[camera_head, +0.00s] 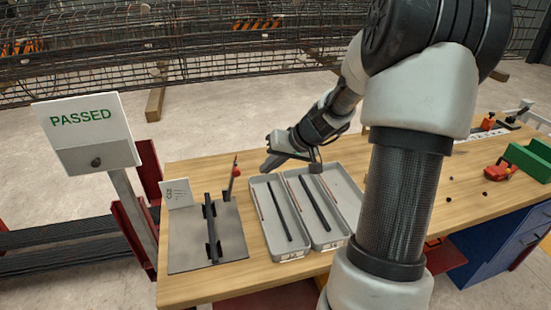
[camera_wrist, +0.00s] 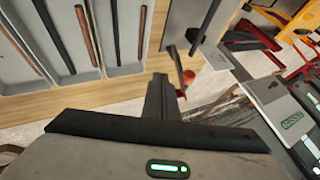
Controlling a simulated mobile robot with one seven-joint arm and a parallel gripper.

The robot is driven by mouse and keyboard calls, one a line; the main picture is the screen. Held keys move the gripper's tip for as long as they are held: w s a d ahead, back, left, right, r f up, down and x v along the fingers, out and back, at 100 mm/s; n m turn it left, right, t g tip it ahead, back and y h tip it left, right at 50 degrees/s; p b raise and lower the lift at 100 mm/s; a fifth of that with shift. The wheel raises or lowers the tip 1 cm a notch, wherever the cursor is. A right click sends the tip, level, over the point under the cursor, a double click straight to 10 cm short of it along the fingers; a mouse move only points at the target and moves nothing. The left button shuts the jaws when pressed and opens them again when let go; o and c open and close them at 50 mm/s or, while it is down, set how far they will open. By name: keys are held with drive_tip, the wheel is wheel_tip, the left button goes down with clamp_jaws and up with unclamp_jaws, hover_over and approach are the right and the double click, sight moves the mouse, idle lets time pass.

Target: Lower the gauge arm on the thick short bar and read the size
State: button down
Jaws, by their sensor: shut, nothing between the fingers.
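The gauge is a grey plate (camera_head: 180,255) on the left of the table in the head view. A dark thick short bar (camera_head: 209,228) lies across two black supports on it. The gauge arm (camera_head: 231,178), with a red knob (camera_head: 237,172), stands raised at the plate's far right corner. My gripper (camera_head: 268,165) is shut and empty, a little right of the knob and above the trays' far end. In the wrist view my gripper (camera_wrist: 160,80) points toward the gauge, with the red knob (camera_wrist: 187,78) just right of its fingertips. The bar (camera_wrist: 205,25) shows above.
Grey trays (camera_head: 288,254) with dark and reddish bars stand right of the gauge. A small white card (camera_head: 178,193) stands behind the plate. A "PASSED" sign (camera_head: 85,122) stands beyond the table's left edge. Red clamps (camera_head: 500,172) and a green block (camera_head: 530,160) lie far right.

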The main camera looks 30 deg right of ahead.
drive_tip(key=shift+w+a+f+p, duration=0.1)
drive_tip(key=shift+w+a+f, duration=0.15)
drive_tip(key=shift+w+a, duration=0.35)
drive_tip(key=shift+w+a+f+p, duration=0.15)
drive_tip(key=shift+w+a+f, duration=0.15)
drive_tip(key=shift+a, duration=0.6)
drive_tip(key=shift+w+a+f+p, duration=0.1)
drive_tip(key=shift+w+a+f, duration=0.1)
drive_tip(key=shift+w+a, duration=0.45)
drive_tip(key=shift+s+a, duration=0.1)
